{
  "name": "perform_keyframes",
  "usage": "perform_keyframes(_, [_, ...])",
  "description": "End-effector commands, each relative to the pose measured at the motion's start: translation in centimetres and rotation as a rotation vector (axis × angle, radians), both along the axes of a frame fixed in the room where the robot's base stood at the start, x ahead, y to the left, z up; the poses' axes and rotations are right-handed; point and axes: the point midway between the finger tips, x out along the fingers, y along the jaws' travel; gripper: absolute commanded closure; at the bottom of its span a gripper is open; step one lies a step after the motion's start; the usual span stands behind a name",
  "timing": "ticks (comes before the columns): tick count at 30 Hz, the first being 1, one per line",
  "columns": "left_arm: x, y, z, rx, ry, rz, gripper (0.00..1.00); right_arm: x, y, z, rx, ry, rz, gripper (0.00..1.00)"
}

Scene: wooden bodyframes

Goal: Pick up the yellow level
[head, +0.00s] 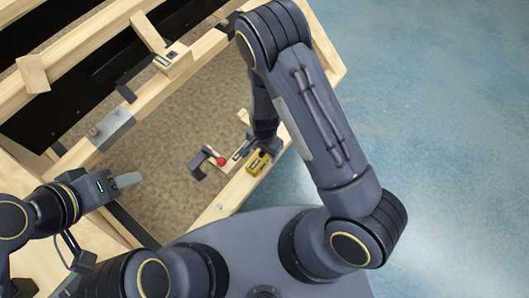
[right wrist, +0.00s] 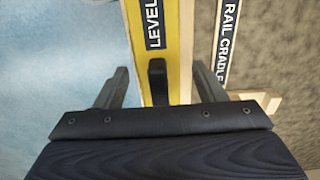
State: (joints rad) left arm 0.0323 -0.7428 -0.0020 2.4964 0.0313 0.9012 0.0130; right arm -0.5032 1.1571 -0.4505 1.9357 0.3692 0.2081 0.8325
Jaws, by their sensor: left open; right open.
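The yellow level (head: 259,162) lies on the wooden front rail of the frame in the head view, right at my right gripper (head: 245,147). My left gripper (head: 128,180) is at the left of the frame, open, away from the level.
A clamp with a red knob (head: 221,161) sits left of the level. A "RAIL CRADLE" label (right wrist: 228,40) shows beside the beam. Wooden beams (head: 95,40) and metal brackets (head: 115,128) lie at the upper left. Blue floor (head: 440,120) is clear at the right.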

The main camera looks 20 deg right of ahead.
Motion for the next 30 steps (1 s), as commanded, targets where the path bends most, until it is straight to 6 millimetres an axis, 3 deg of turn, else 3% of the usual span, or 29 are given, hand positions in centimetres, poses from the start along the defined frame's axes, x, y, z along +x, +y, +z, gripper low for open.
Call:
perform_keyframes(7, [0.0, 0.0, -0.01, 0.0, 0.0, 0.0, 0.5, 0.01, 0.02, -0.11, 0.001, -0.001, 0.0, 0.39])
perform_keyframes(21, [0.0, 0.0, 0.01, 0.0, 0.0, 0.0, 0.5, 0.05, 0.02, -0.04, 0.001, -0.001, 0.0, 0.99])
perform_keyframes(30, [0.0, 0.0, 0.0, 0.0, 0.0, 0.0, 0.5, 0.12, 0.04, 0.44, 0.001, -0.003, 0.001, 0.99])
